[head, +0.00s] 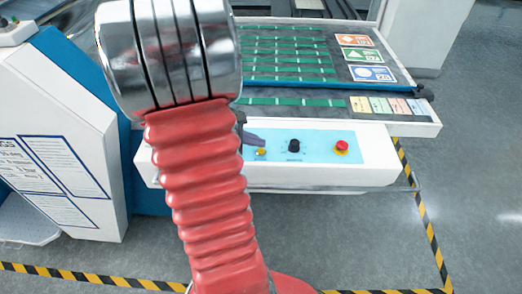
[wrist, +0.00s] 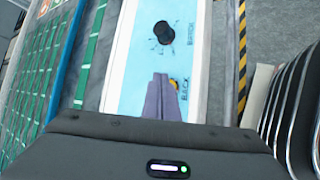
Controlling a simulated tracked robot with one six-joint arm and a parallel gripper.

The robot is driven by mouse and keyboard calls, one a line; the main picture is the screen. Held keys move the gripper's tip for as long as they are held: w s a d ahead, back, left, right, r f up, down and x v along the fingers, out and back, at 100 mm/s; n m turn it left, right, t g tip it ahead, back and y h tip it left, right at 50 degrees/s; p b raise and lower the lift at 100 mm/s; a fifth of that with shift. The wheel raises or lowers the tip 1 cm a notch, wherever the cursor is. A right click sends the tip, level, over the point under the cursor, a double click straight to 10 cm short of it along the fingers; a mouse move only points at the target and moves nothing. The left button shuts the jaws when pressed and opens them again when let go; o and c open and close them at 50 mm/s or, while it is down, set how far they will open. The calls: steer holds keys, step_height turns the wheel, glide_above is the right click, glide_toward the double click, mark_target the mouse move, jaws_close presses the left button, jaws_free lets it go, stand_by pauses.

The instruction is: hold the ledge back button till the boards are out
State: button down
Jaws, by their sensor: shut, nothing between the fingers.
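The yellow button (head: 261,152) sits on the light blue control panel (head: 318,148) on the machine's front. In the wrist view the yellow button (wrist: 174,83) is partly hidden behind my fingers, beside the word BACK. My gripper (head: 256,141) is shut and empty, its grey-purple fingertips right at the button. It also shows in the wrist view (wrist: 161,77). I cannot tell whether the fingertips touch or press the button. Dark boards with green strips (head: 285,58) lie on the machine's bed behind the panel, partly hidden by my arm.
A black knob (head: 294,145) and a red stop button (head: 341,147) on a yellow base sit right of the yellow button. Coloured cards (head: 370,73) lie at the bed's right. Yellow-black tape (head: 424,215) marks the grey floor, which is clear at right.

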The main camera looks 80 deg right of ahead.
mark_target(258, 153)
steer(key=shift+f, duration=0.8)
stand_by(1.0)
stand_by(2.6)
steer(key=shift+r, duration=0.85)
steer(key=shift+r, duration=0.15)
step_height(258, 153, up, 5)
steer(key=shift+f, duration=0.15)
stand_by(0.4)
stand_by(0.5)
